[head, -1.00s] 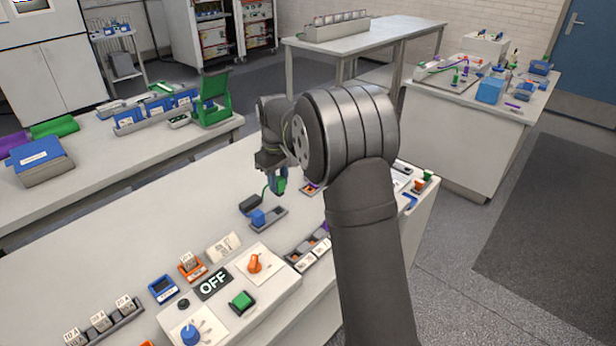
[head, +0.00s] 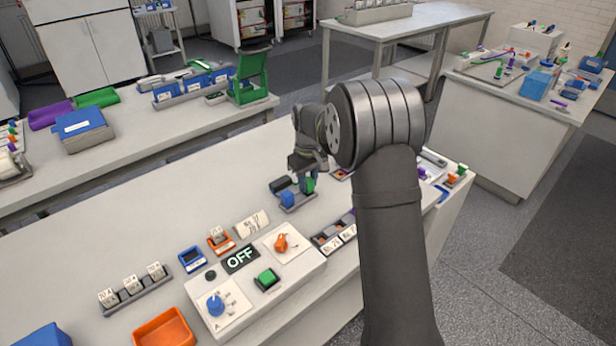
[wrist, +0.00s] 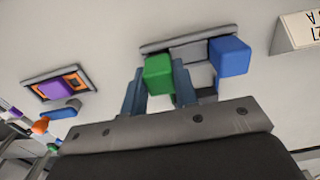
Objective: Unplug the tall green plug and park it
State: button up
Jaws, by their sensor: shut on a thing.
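My gripper (head: 304,184) is shut on the tall green plug (head: 310,185), low at the grey parking tray (head: 299,206). In the wrist view the green plug (wrist: 158,74) stands between the two fingers, at the left end of the tray (wrist: 160,46). A blue plug (head: 288,200) sits in the same tray; it also shows in the wrist view (wrist: 229,56), right of the fingers. The fingers hide the green plug's lower end, so I cannot tell whether it touches the tray floor.
The control box in front has an OFF display (head: 240,258), an orange knob (head: 281,242) and a green button (head: 267,279). In the wrist view a purple plug (wrist: 56,88) sits in an orange-edged socket to the left.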

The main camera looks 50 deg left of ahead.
jog(key=shift+f, duration=0.25)
dwell(0.5)
jog(key=o, duration=1.1)
jog(key=shift+c, duration=0.2)
notch_tip(320, 180, up, 17)
jog(key=shift+r, duration=0.2)
notch_tip(320, 180, down, 17)
jog(key=shift+f, duration=0.2)
jog(key=shift+r, duration=0.1)
